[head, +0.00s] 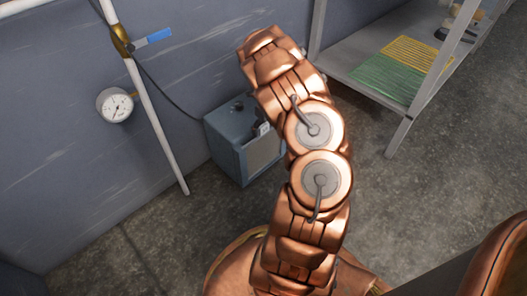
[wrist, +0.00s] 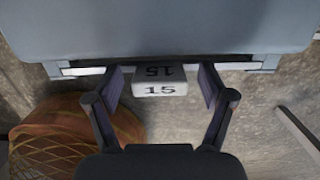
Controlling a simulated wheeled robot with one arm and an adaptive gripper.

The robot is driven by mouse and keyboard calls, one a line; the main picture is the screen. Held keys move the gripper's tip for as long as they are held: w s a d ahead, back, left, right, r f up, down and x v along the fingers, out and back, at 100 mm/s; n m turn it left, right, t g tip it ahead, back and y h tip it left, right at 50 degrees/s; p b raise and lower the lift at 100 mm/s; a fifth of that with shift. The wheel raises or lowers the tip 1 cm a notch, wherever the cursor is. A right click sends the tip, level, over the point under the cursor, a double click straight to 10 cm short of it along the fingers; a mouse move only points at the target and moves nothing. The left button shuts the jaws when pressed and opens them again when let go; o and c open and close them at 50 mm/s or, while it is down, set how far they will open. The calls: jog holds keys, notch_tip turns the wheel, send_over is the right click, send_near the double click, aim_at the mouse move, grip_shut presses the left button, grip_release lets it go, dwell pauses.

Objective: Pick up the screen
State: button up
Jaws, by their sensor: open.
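A framed panel that looks like the screen (head: 263,157) is on the front of a grey-blue box on the floor, partly hidden by my arm in the head view. In the wrist view its thin pale top edge (wrist: 82,71) runs along the box's front side. A pale block marked 15 (wrist: 160,89) stands at the middle of that edge and also shows in the head view (head: 262,129). My gripper (wrist: 160,80) is open, with one finger on each side of the block and gaps between. In the head view my arm hides most of the gripper.
The grey-blue box (head: 225,140) stands by the wall. A pipe (head: 152,113) with a blue-handled valve and a gauge (head: 115,105) is to the left. A metal shelf (head: 345,62) with green and yellow grids is to the right. The floor right of my arm is clear.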

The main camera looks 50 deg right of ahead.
jog(key=c, duration=1.3)
jog(key=shift+r, duration=0.1)
